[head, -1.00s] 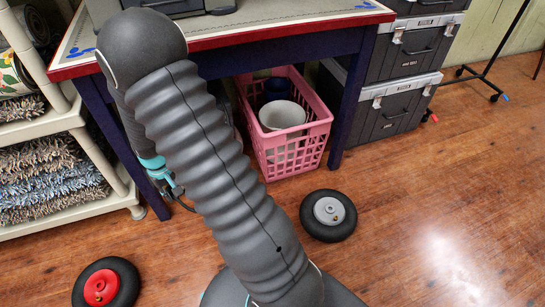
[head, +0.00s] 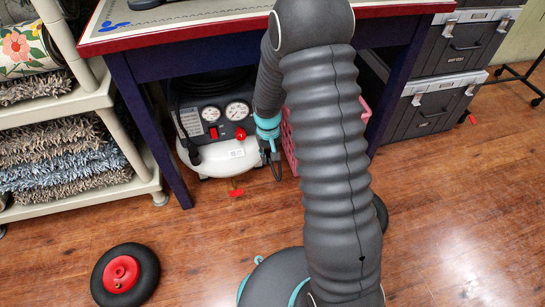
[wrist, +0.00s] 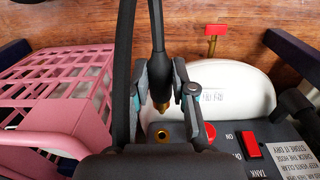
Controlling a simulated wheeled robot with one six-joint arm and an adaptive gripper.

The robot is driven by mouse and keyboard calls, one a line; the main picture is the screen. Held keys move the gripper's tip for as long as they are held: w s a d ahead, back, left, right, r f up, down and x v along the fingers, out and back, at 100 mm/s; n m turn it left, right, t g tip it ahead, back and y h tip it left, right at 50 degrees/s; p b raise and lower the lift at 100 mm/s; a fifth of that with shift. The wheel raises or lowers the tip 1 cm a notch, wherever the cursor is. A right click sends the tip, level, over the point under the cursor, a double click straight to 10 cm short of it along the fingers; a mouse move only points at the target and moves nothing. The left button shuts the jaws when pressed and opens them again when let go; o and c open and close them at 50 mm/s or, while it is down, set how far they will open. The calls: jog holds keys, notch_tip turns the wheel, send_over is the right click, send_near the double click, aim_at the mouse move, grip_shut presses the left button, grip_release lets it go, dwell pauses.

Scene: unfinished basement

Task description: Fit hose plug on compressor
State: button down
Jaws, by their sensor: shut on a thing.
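The compressor (head: 215,130) stands on the floor under the table, with a white tank, two gauges and a dark panel. In the wrist view its panel shows a brass-ringed socket (wrist: 162,135), a red knob (wrist: 210,131) and a red switch (wrist: 251,144). My gripper (wrist: 164,92) is shut on the black hose plug (wrist: 158,65), whose brass tip (wrist: 161,105) points towards the socket. The tip looks apart from the socket; the exact gap cannot be told. In the head view my arm hides part of the compressor's right side.
A pink crate (wrist: 62,85) stands close beside my gripper, mostly hidden in the head view. The table's dark legs (head: 150,130) flank the compressor. A red-hubbed wheel (head: 123,275) lies on the floor at the left. A red-handled drain valve (wrist: 214,32) sticks out from the tank.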

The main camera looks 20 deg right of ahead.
jog(key=shift+d, duration=0.1)
jog(key=shift+w, duration=2.5)
jog(key=shift+w, duration=1.05)
dwell(1.1)
